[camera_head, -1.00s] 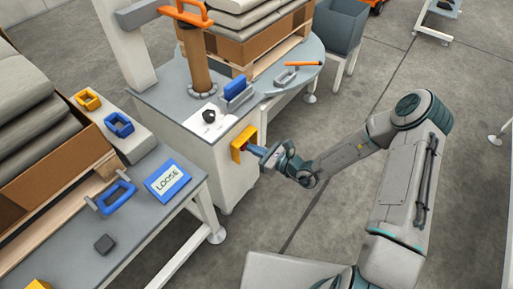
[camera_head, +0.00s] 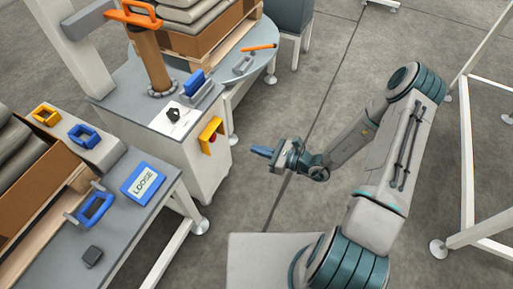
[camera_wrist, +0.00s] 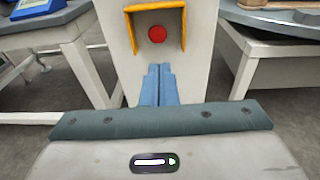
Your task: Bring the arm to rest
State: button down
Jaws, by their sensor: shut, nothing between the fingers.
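My gripper (camera_head: 262,152) is shut and empty, held in the air to the right of the white cabinet (camera_head: 206,172). Its blue fingers lie side by side in the wrist view (camera_wrist: 158,85). They point toward a red button (camera_wrist: 157,34) inside a yellow guard (camera_wrist: 128,22) on the cabinet's side. In the head view there is a clear gap between the fingertips and the yellow guard (camera_head: 211,135). My arm is bent, with its elbow to the right over open floor.
A round table (camera_head: 262,62) stands behind the cabinet. A white frame (camera_head: 467,150) stands at right. The floor (camera_head: 310,110) around my gripper is clear.

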dwell(0.3)
jog(key=s+d+r+n+g+h+p, duration=0.1)
jog(key=s+r+n+g+h+p, duration=0.25)
jog(key=r, duration=0.55)
jog(key=s+r+n+g+p, duration=0.2)
jog(key=r+n+g+p, duration=0.1)
jog(key=r+n+p, duration=0.4)
jog(key=s+d+r+n+g+h+p, duration=0.1)
jog(key=s+r+n+g+p, duration=0.15)
jog(key=r, duration=0.75)
jog(key=s+d+r+n+t+h+p, duration=0.1)
jog(key=s+d+r+n+h+p, duration=0.2)
jog(key=r, duration=0.7)
jog(key=s+d+r+n+t+h+p, duration=0.2)
jog(key=d+r+n+h+p, duration=0.1)
jog(key=r, duration=0.7)
jog(key=s+d+r+n+t+h+p, duration=0.2)
jog(key=d+r+h+p, duration=0.3)
jog(key=r+p, duration=0.3)
notch_tip(320, 180, up, 2)
jog(key=shift+s+d+n+p, duration=0.3)
jog(key=shift+s+d+n, duration=0.4)
jog(key=shift+s, duration=0.1)
